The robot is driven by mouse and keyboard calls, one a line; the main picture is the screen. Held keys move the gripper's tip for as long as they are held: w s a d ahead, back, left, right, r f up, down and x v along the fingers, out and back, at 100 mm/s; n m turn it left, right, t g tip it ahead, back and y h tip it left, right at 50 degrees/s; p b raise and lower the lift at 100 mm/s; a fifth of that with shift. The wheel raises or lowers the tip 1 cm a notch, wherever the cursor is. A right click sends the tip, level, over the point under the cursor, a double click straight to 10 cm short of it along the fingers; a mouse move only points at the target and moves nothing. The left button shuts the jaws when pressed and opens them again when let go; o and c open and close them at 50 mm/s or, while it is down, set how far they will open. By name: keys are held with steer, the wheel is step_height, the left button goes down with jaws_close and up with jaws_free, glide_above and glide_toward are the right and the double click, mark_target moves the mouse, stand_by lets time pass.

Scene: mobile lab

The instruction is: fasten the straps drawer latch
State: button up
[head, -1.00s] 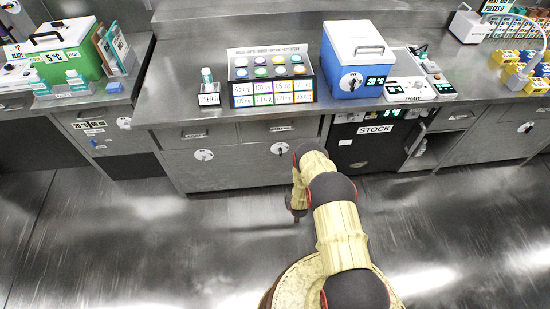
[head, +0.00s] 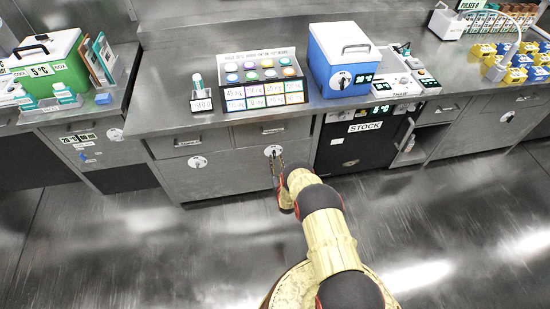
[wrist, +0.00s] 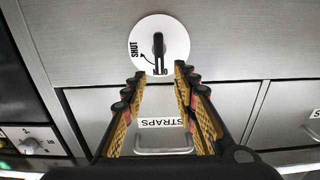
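The straps drawer latch (wrist: 147,31) is a white disc with a black lever (wrist: 158,46). The lever stands upright in the wrist view, turned away from the SHUT mark on the disc's left. Another mark by the lever's lower end is partly hidden. The latch also shows in the head view (head: 273,150), below the drawer handle. The STRAPS drawer (wrist: 90,105), with its label and handle, shows behind my fingers and looks closed. My gripper (wrist: 160,74) is open and empty. Its fingertips lie either side of the lever's lower end in the picture; I cannot tell any contact.
A black STOCK cabinet (head: 355,148) stands right of the latch in the head view. Another white latch disc (head: 197,162) is to the left. The counter above holds a rack of coloured caps (head: 265,82) and a blue box (head: 340,62). The floor before the drawers is clear.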

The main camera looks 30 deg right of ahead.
mark_target(274, 154)
steer(key=shift+b+x, duration=0.35)
steer(key=shift+x, duration=1.35)
steer(key=shift+c, duration=0.5)
jaws_close()
